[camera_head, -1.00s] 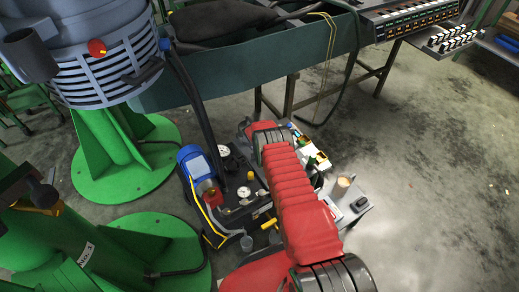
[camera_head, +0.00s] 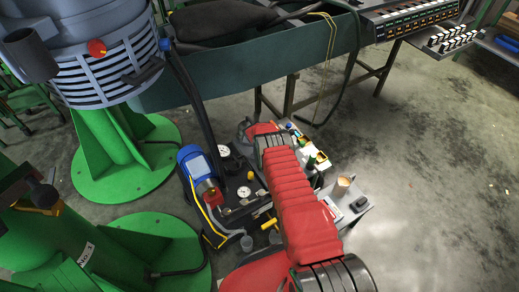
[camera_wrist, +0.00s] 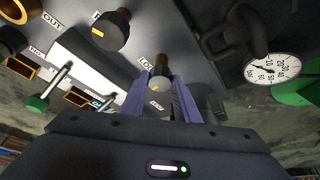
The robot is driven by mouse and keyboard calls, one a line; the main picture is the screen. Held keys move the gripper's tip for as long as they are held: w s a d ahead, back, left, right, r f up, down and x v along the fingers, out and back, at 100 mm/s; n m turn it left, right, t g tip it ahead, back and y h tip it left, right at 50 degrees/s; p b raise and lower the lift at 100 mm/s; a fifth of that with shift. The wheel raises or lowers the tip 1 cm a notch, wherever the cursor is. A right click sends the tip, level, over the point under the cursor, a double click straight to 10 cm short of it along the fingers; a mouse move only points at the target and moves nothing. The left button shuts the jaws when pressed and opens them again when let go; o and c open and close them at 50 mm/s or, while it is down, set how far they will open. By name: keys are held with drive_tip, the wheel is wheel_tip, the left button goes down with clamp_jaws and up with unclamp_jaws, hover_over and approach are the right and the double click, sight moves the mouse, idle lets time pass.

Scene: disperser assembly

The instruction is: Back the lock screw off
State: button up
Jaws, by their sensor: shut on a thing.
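In the head view my red arm reaches over the small machine (camera_head: 240,190) and hides the lock screw and the fingers.
Another dark knob with a yellow mark (camera_wrist: 111,29), a green-tipped lever (camera_wrist: 38,103) and a dial gauge (camera_wrist: 272,68) sit near my gripper. A blue motor (camera_head: 197,164) stands left of my arm. Green round bases (camera_head: 125,190) stand further left. The floor at right is open.

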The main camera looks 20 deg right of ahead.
drive_tip(key=shift+w, duration=0.1)
drive_tip(key=shift+c, duration=0.9)
drive_tip(key=shift+n+t, duration=0.3)
drive_tip(key=shift+n, duration=0.6)
drive_tip(key=shift+d+n+y, duration=0.15)
drive_tip(key=shift+n+y, duration=0.4)
drive_tip(key=shift+n, duration=0.55)
drive_tip(key=shift+d+n+y, duration=0.1)
drive_tip(key=shift+n+y, duration=0.45)
drive_tip(key=shift+n, duration=0.55)
drive_tip(key=shift+d+n+y, duration=0.1)
drive_tip(key=shift+n+y, duration=0.45)
drive_tip(key=shift+n, duration=0.9)
drive_tip(key=shift+d+n+y, duration=0.1)
drive_tip(key=shift+n+y, duration=0.45)
drive_tip(key=shift+n, duration=1.2)
drive_tip(key=o, duration=1)
